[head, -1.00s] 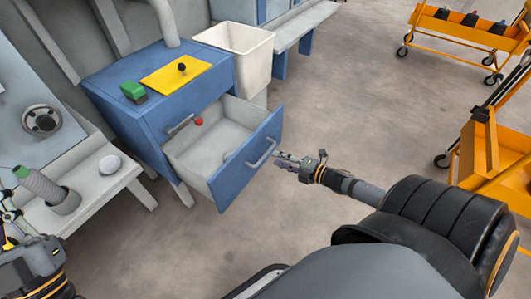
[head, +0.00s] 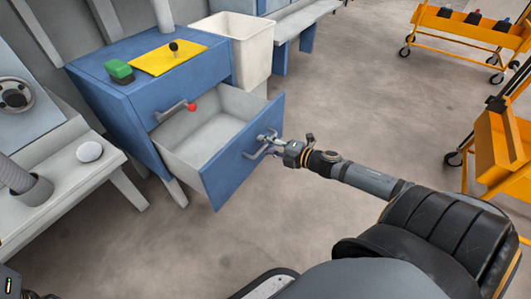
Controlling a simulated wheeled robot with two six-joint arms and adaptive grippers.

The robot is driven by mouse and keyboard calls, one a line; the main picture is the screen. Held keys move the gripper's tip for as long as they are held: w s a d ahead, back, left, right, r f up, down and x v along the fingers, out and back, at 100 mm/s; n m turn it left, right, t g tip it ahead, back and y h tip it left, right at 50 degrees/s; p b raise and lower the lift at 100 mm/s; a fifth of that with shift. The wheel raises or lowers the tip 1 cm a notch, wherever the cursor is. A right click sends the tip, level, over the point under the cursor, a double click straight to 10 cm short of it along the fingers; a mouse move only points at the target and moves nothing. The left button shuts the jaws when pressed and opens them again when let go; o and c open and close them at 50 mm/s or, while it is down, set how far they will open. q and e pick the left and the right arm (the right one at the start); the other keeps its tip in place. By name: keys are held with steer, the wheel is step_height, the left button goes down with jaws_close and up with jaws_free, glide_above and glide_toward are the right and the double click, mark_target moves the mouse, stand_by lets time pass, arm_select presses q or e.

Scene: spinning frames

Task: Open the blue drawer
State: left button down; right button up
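The blue drawer (head: 222,180) is pulled out from the blue cabinet (head: 110,95), and its pale, apparently empty inside shows. A grey bar handle (head: 252,155) is on its front panel. My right gripper (head: 268,142) is at this handle, with its fingertips overlapping the handle's upper right end. The fingers are small here, and I cannot tell whether they are closed around the bar. My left gripper is out of view; only a dark bit of my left arm shows in the bottom left corner.
A second handle (head: 170,111) and a red knob (head: 192,107) are on the cabinet front. On top are a green block (head: 119,71) and a yellow plate (head: 165,58). A white bin (head: 240,45) stands behind.

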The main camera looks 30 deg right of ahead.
steer(key=shift+w+a, duration=0.1)
steer(key=shift+w, duration=0.05)
jaws_close()
stand_by(0.7)
